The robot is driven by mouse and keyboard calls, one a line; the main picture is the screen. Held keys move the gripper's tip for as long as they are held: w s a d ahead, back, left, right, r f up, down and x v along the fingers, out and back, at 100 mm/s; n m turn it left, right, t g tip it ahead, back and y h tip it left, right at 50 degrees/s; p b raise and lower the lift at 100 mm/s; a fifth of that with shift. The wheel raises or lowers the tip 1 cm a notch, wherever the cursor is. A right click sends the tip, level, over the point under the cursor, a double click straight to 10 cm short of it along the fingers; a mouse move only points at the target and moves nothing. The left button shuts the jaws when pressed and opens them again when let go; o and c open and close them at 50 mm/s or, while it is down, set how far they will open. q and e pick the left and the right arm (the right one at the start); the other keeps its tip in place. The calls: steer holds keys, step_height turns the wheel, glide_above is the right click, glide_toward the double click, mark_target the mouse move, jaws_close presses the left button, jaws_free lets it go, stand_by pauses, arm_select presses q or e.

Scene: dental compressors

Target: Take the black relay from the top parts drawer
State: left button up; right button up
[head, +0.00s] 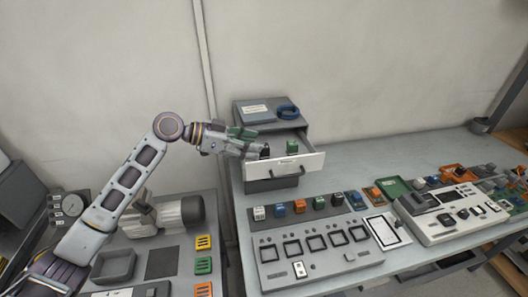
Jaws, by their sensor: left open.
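The grey parts cabinet (305,118) stands at the back of the right bench, and its top drawer (300,163) is pulled out, with a pale front and a dark handle. A green block (292,146) sits upright in the drawer's right part. My left gripper (262,150) is open, reaching in from the left over the drawer's left part. A small dark shape shows at its fingertips; I cannot tell whether it is the black relay or part of the fingers. The gripper hides much of the drawer's left side. My right gripper is not in view.
A pale device (450,213) stands at right. A grey motor (165,215) lies below my left arm.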

mark_target(265, 145)
arm_select(q)
steer(key=shift+d+f, duration=0.15)
steer(key=shift+d, duration=0.25)
steer(key=p+x, duration=0.1)
steer(key=x, duration=0.2)
steer(key=shift+w+d+f, duration=0.15)
steer(key=shift+d, duration=0.1)
steer(key=shift+w+d+f, duration=0.1)
steer(key=shift+d+f, duration=0.05)
steer(key=shift+d, duration=0.05)
steer(key=shift+f, duration=0.1)
steer(key=shift+d, duration=0.1)
steer(key=shift+c, duration=0.9)
steer(key=c, duration=0.9)
steer(key=shift+r, duration=0.8)
step_height(265, 145, up, 7)
steer(key=shift+r+b, duration=0.2)
steer(key=shift+b, duration=0.1)
steer(key=shift+r, duration=0.55)
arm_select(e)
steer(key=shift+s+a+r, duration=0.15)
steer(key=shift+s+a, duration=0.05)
